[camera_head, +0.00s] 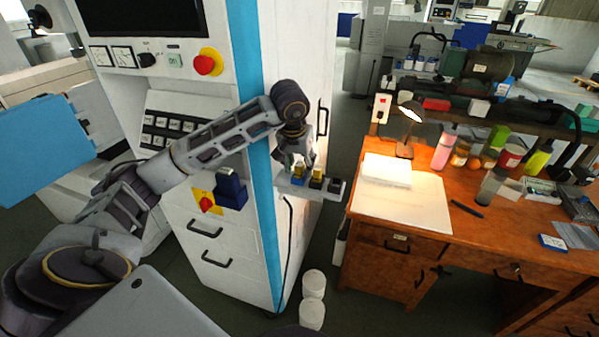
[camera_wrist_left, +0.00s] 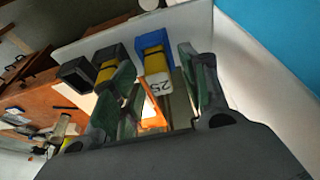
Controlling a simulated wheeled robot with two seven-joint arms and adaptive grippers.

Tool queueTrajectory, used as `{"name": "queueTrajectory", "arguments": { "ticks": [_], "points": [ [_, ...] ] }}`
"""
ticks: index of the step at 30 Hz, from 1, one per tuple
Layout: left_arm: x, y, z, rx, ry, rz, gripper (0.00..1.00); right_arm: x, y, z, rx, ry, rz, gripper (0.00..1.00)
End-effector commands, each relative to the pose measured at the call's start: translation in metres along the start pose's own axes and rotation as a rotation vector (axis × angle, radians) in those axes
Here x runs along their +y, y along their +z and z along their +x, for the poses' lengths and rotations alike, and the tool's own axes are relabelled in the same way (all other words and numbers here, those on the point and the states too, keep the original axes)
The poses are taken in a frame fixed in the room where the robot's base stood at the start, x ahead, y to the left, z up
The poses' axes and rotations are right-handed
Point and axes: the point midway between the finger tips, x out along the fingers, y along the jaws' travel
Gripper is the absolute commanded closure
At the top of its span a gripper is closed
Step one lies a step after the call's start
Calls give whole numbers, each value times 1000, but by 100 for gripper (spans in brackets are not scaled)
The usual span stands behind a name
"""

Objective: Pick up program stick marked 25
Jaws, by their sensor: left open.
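The program stick marked 25 (camera_wrist_left: 158,82) shows in the left wrist view with a white numbered end, a yellow band and a blue base part. It also shows in the head view (camera_head: 298,176), on a small light shelf (camera_head: 289,189) at the machine's side. My left gripper (camera_head: 299,163) is above the shelf, pointing down. In the left wrist view its open green-padded fingers (camera_wrist_left: 160,100) stand on either side of the stick marked 25, with no clear grip on it. My right gripper is not in view.
A black-and-yellow stick (camera_head: 316,178) and a black block (camera_head: 335,185) stand close beside it on the shelf. The white-and-blue machine (camera_head: 290,60) rises right behind. A wooden desk (camera_head: 480,240) with a lamp (camera_head: 408,130) and bottles stands to the right.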

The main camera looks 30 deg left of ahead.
Motion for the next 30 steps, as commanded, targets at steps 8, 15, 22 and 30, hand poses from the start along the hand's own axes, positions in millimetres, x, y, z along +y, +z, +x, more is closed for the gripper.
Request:
{"name": "queueTrajectory", "arguments": {
  "ticks": [8,15,22,30],
  "points": [
    [0,0,0,0,0,0,55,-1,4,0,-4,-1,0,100],
    [0,0,0,0,0,0,70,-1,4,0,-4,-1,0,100],
    [0,0,0,0,0,0,99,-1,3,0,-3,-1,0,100],
    [0,0,0,0,0,0,100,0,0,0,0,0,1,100]
  ]
}}
